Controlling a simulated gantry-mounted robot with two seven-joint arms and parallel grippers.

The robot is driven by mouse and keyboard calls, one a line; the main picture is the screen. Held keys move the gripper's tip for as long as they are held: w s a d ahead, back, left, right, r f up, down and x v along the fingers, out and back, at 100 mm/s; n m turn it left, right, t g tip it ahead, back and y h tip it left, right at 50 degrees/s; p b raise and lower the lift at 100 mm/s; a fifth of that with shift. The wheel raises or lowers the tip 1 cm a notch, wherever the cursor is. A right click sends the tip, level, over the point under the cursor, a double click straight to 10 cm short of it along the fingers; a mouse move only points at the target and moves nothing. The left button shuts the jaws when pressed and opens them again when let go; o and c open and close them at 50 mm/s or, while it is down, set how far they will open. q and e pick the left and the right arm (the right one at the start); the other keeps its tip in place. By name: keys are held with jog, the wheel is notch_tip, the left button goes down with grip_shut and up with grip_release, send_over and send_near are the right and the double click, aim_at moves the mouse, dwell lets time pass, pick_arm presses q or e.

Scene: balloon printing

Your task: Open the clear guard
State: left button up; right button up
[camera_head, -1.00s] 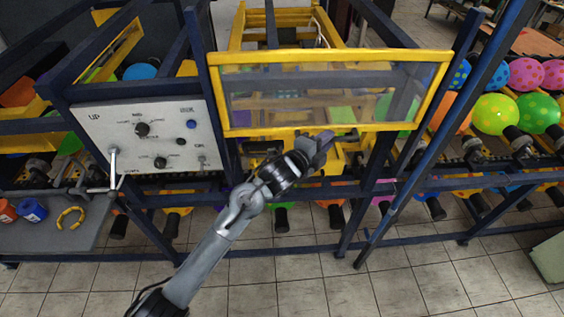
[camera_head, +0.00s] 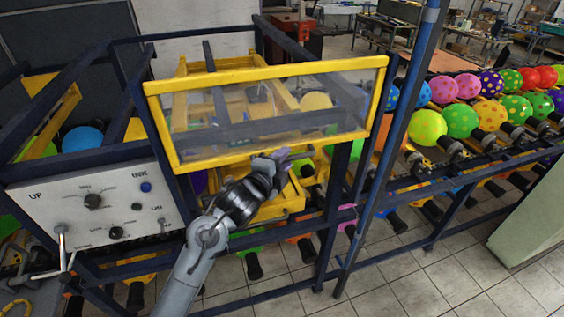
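The clear guard (camera_head: 265,112) is a see-through panel in a yellow frame on the front of the blue machine frame. Its top edge stands out toward me and its lower edge lies farther down, above the yellow mechanism. My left gripper (camera_head: 282,160) is at the guard's lower yellow rail, a little right of its middle. The fingertips overlap the rail in the picture, and I cannot tell whether they touch it or how far apart they are. My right gripper is not in view.
A white control panel (camera_head: 95,200) with knobs and a blue button is left of the guard. A blue upright post (camera_head: 385,150) stands close on the right. Rows of coloured balloons (camera_head: 463,122) fill the right side. Tiled floor (camera_head: 390,280) is clear in front.

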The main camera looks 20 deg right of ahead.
pick_arm(q)
jog(key=shift+o, duration=0.3)
jog(key=shift+f, duration=0.1)
jog(key=shift+a, duration=0.1)
jog(key=b+v, duration=0.3)
jog(key=v, duration=0.7)
jog(key=shift+s+a, duration=0.2)
jog(key=shift+s, duration=0.1)
